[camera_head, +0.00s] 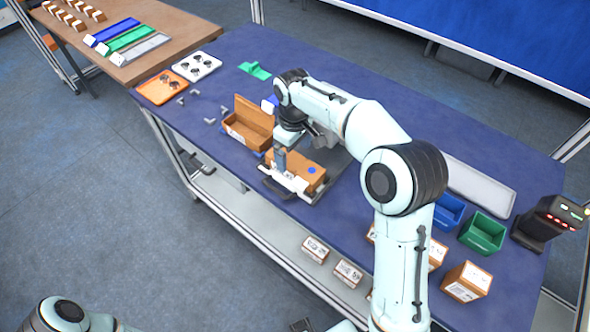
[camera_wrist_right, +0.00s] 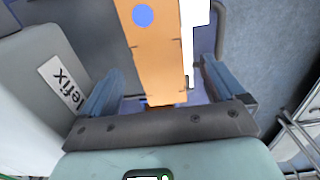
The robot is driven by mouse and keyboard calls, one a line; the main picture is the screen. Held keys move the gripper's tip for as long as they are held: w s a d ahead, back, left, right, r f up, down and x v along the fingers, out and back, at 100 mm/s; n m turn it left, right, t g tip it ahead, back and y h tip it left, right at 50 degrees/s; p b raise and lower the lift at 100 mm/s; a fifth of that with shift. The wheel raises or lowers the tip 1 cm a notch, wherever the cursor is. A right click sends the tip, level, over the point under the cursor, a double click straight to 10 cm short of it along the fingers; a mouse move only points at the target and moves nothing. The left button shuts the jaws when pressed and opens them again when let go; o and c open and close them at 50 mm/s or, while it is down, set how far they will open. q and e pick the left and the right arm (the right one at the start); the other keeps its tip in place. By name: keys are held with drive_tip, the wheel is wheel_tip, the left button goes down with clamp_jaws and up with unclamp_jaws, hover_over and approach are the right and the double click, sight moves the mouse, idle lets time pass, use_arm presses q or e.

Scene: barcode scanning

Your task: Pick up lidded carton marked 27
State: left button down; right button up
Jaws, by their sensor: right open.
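A closed, lidded brown carton (camera_head: 311,172) with a blue dot on top lies on a pale holder on the blue table. I cannot read a number on it. My right gripper (camera_head: 284,163) is over its near left end. In the right wrist view the carton (camera_wrist_right: 158,45) extends between the two open fingers of the gripper (camera_wrist_right: 165,88), with a gap visible on each side. My left gripper does not show clearly; only part of my left arm is at the bottom left.
An open brown carton (camera_head: 247,126) stands just behind the closed one. An orange tray (camera_head: 160,88) and a white tray (camera_head: 197,66) lie at the far left. Blue and green bins (camera_head: 483,232) and a dark scanner-like device (camera_head: 547,222) stand at right. Small boxes (camera_head: 467,282) line the near edge.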

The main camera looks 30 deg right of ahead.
sight(295, 162)
wheel_tip(295, 162, down, 6)
drive_tip(key=shift+s+d+r+b, duration=0.1)
drive_tip(key=shift+b, duration=0.2)
drive_tip(key=c, duration=1)
drive_tip(key=shift+r, duration=0.1)
